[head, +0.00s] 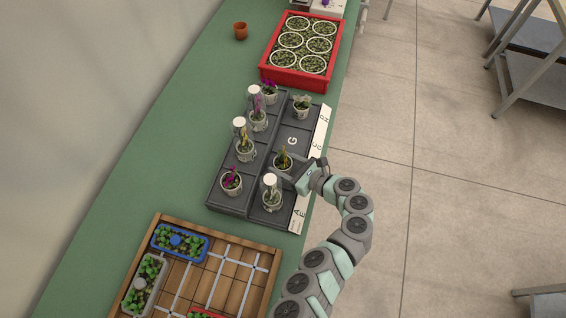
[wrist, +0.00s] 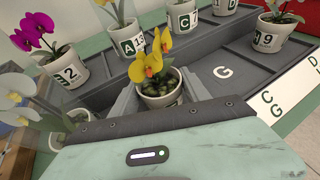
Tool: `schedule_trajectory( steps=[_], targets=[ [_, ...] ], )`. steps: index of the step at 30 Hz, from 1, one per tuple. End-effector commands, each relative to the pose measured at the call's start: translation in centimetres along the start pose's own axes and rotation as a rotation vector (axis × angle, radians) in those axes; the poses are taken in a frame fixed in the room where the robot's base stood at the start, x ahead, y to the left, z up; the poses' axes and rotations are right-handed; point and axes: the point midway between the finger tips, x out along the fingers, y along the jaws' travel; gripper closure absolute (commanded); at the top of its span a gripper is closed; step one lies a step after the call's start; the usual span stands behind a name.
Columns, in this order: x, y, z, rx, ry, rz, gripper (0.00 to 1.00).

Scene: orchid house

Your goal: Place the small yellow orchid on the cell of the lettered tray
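The small yellow orchid (wrist: 152,66) stands upright in a white pot in the wrist view, low between the two grey fingers of my gripper (wrist: 160,88). The fingers appear to press the pot from both sides. The orchid also shows in the head view (head: 283,159), over the right column of the dark grey lettered tray (head: 264,143). Whether the pot's base touches the tray is hidden. The cell marked G (wrist: 222,72) is empty and lies just right of the orchid in the wrist view. The white letter strip (head: 316,140) runs along the tray's right edge.
A red crate (head: 264,79) is behind the tray. A wooden crate (head: 168,219) is in front. Green bench lies bare leftward.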

Motion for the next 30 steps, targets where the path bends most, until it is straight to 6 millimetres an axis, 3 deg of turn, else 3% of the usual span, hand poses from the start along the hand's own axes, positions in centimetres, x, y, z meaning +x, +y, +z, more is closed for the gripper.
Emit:
schedule_trajectory(
  steps=[7,17,20,30],
  targets=[
    [0.0,0.0,0.0,0.0,0.0,0.0,0.25],
    [-0.3,-0.1,0.4,0.0,0.001,-0.002,0.25],
    [-1.6,-0.1,0.3,0.0,0.0,-0.003,0.25],
    [-8.8,-0.3,0.3,0.0,0.003,-0.008,0.25]
  ],
)
